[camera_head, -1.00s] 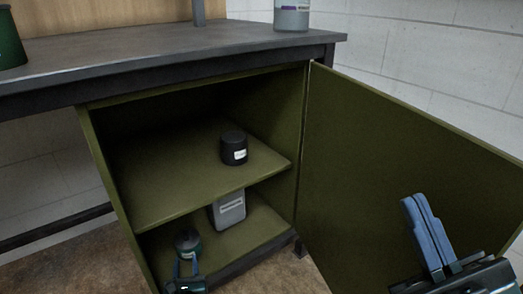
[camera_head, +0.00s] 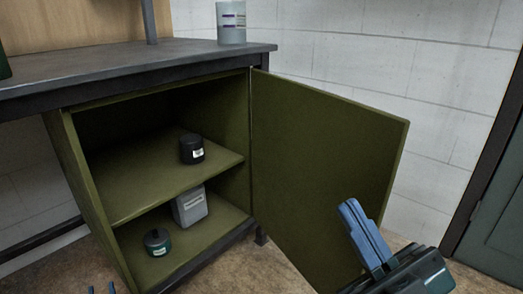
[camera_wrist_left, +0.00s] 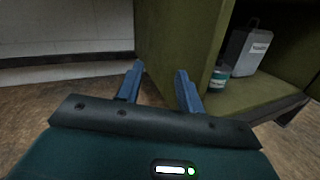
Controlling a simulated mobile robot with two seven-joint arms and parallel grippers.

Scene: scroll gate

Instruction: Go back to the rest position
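My left gripper (camera_head: 102,290) shows only its blue fingertips at the bottom left of the head view. In the left wrist view (camera_wrist_left: 158,85) its two fingers are spread with nothing between them, in front of the cabinet's side edge. My right gripper (camera_head: 362,236) is at the lower right of the head view, in front of the open door. Its blue fingers appear close together, with no object visible in them; the gap is hard to judge from this angle.
The green cabinet (camera_head: 88,185) stands under a dark workbench (camera_head: 130,66), its door (camera_head: 315,150) swung open to the right. A black jar (camera_head: 191,149) is on the upper shelf. A grey canister (camera_head: 189,206) and teal jar (camera_head: 157,242) are on the cabinet floor.

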